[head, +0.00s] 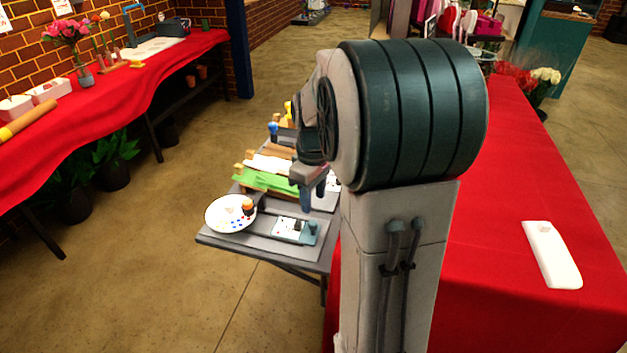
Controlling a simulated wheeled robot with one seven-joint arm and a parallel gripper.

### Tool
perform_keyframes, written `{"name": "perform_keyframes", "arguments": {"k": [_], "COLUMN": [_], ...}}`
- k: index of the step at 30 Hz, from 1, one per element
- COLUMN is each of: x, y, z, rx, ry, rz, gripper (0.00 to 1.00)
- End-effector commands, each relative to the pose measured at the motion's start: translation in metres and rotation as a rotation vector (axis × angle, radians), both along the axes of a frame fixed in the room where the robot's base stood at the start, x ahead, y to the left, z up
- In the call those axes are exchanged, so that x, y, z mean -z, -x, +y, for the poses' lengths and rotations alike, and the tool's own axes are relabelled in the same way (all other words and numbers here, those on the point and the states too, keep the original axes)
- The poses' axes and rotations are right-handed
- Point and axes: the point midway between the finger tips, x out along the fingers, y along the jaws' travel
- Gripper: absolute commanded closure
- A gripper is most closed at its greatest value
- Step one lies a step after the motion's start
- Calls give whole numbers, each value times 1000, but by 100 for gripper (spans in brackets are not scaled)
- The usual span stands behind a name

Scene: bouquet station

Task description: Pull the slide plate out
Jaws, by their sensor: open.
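My gripper (314,192) hangs fingers-down over the grey side table (222,241), partly hidden by my own arm. Its fingers are apart, and I see nothing between them. Below it on the table lies a small flat unit with a white panel and a teal end block (309,233). This may be the slide plate, but I cannot tell for sure at this size. The gripper appears above and behind this unit, apart from it. My arm hides the table's right part.
A round white dish (231,214) with coloured spots sits at the table's left front. Green (262,181) and white strips lie behind it. A red-covered table (490,250) with a white slab (551,255) is at right. Open floor lies left.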

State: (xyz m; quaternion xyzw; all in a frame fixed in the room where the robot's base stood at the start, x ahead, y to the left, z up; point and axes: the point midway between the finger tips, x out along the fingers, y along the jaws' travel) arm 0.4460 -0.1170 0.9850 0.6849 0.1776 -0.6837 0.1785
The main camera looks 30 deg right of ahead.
Motion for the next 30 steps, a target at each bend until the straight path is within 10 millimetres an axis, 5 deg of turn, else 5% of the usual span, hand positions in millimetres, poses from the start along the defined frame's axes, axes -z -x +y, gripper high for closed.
{"name": "perform_keyframes", "arguments": {"k": [9, 30], "x": [-41, -47], "y": [0, 8], "z": [0, 11], "rx": [0, 26], "ry": [0, 4], "rz": [0, -15], "gripper": [57, 57]}}
